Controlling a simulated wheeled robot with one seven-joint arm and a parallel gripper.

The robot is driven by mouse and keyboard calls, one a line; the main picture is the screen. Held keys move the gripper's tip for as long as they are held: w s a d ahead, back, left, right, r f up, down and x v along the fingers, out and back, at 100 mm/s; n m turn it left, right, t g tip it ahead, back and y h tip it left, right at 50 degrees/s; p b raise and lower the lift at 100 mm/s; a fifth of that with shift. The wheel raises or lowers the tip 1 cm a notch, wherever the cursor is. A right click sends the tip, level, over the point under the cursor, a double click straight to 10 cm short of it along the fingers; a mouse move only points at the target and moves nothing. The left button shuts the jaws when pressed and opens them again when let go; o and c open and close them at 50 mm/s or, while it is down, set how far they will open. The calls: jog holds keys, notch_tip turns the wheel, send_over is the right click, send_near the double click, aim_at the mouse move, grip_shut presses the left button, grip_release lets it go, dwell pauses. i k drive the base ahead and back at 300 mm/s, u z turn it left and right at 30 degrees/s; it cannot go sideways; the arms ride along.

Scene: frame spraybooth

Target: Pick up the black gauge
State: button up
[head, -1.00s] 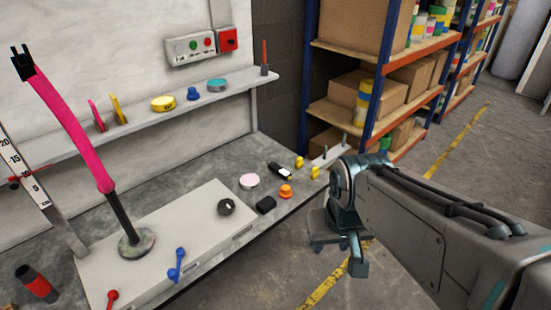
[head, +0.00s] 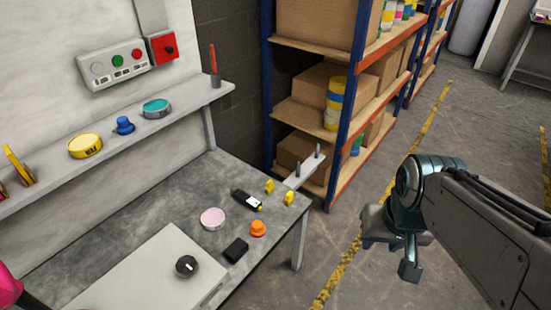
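The black gauge (head: 246,200), a small handheld device with a pale display and a yellowish tip, lies flat near the back right of the grey workbench (head: 110,212). It is in plain view. My gripper (head: 393,258) hangs to the right of the bench, over the floor, well apart from the gauge. Its fingers point down and stand apart, with nothing seen between them.
Near the gauge are a pink-topped disc (head: 212,218), an orange knob (head: 257,229), a black block (head: 236,250) and yellow pieces (head: 289,198). A black dial (head: 187,266) sits on a white panel (head: 135,275). A loaded shelf rack (head: 345,125) stands behind. The floor right is open.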

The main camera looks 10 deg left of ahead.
aim_at(249, 201)
jog(key=u, duration=0.1)
jog(key=i, duration=0.6)
jog(key=u, duration=0.9)
jog(key=i, duration=0.55)
jog(key=u, duration=0.6)
